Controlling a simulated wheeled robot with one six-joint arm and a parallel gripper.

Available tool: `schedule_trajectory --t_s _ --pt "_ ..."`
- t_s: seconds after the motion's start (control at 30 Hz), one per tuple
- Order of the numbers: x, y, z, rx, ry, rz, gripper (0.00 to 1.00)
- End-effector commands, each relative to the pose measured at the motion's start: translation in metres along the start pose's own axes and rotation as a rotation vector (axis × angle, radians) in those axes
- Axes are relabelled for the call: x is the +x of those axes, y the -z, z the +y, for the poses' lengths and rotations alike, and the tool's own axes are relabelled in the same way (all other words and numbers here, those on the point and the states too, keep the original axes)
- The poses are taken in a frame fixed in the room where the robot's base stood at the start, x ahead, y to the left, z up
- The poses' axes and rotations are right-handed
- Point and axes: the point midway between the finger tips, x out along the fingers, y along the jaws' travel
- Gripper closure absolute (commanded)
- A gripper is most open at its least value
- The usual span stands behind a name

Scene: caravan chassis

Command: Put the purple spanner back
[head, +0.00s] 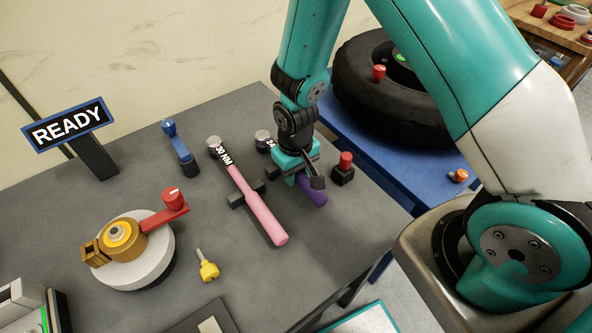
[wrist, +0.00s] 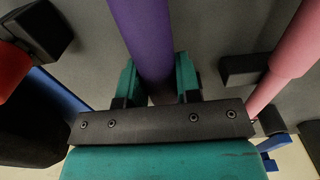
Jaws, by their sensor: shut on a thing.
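The purple spanner (head: 313,190) lies beside the pink spanner, at the right part of the grey bench. Its metal head and part of a label show behind my gripper; its middle is hidden by it. My gripper (head: 294,172) points down and is shut on the purple handle. In the wrist view the purple handle (wrist: 146,40) runs between the two teal fingers (wrist: 158,85). I cannot tell whether the spanner rests on a support or is slightly raised.
A red button on a black box (head: 343,169) stands close right of my gripper. A blue tool (head: 179,146), a yellow key-like piece (head: 208,268) and a white turntable (head: 150,262) with a red-knobbed arm are left. A READY sign (head: 68,124) stands behind. A tyre (head: 375,100) lies beyond.

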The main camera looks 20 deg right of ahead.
Motion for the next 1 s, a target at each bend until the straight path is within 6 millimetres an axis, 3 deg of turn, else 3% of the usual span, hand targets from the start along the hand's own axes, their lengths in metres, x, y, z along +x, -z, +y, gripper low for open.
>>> schedule_trajectory --t_s 0.03,0.13,0.43,0.57,1.0 --pt "-0.001 0.001 0.000 0.000 0.000 0.002 0.62" --pt "-0.001 0.001 0.000 0.000 0.000 0.001 0.39" --pt "-0.001 0.000 0.000 0.000 0.000 -0.001 0.39" --pt "-0.013 0.001 0.000 0.000 0.000 0.003 0.39" --pt "-0.119 0.001 0.000 0.000 0.001 0.008 0.39"
